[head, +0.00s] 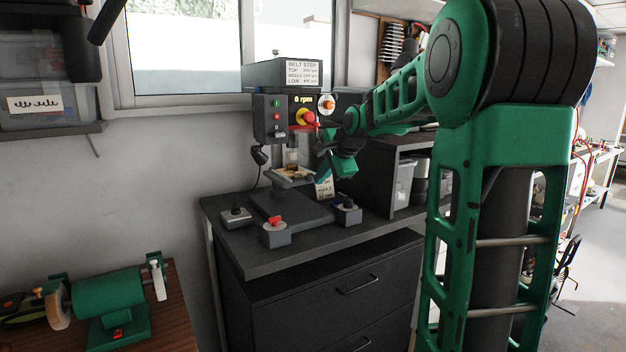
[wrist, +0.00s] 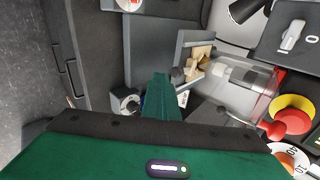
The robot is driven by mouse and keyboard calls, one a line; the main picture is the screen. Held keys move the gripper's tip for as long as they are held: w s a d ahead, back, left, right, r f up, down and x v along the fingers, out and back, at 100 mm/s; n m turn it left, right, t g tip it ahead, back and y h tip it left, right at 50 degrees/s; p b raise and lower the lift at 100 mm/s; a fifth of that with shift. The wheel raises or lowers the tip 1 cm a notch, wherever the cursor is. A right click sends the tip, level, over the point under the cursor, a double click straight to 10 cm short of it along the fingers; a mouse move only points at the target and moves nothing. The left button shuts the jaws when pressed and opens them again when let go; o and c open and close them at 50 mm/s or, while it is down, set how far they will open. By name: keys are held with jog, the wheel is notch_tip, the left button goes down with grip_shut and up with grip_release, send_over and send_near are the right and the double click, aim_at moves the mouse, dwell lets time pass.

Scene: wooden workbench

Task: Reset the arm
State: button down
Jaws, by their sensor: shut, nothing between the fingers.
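My arm reaches out from the right of the head view to the drill press (head: 285,118). My gripper (head: 324,170) is beside the right of the press, close to its work area. In the wrist view my gripper's green fingers (wrist: 158,92) are together and hold nothing. A small wooden piece (head: 290,175) lies on the press table under the chuck. It also shows in the wrist view (wrist: 199,62), up and right of the fingertips. I cannot tell whether the fingers touch anything.
The press has a red and yellow stop button (wrist: 292,114) and reads 0 rpm. On the dark bench (head: 235,250) stand a box with a red knob (head: 275,232) and another grey box (head: 347,211). A green grinder (head: 108,300) is at lower left. A dark shelf unit (head: 375,160) stands behind my arm.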

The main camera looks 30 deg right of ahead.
jog(key=d+v, duration=0.1)
jog(key=v, duration=0.8)
jog(key=s+a+f+n+g, duration=0.3)
jog(key=s+f, duration=0.5)
jog(key=s, duration=0.3)
jog(key=s+a+f+n+g+y, duration=0.1)
jog(key=s+a+f+n+g, duration=0.2)
jog(key=s+f, duration=0.5)
jog(key=s+a+f+n+g, duration=0.3)
jog(key=s+a+f+n, duration=0.2)
jog(key=s, duration=1)
notch_tip(320, 180, down, 3)
jog(key=shift+s+f+n+g, duration=0.1)
jog(key=shift+s+n+g, duration=0.15)
jog(key=shift+n, duration=0.75)
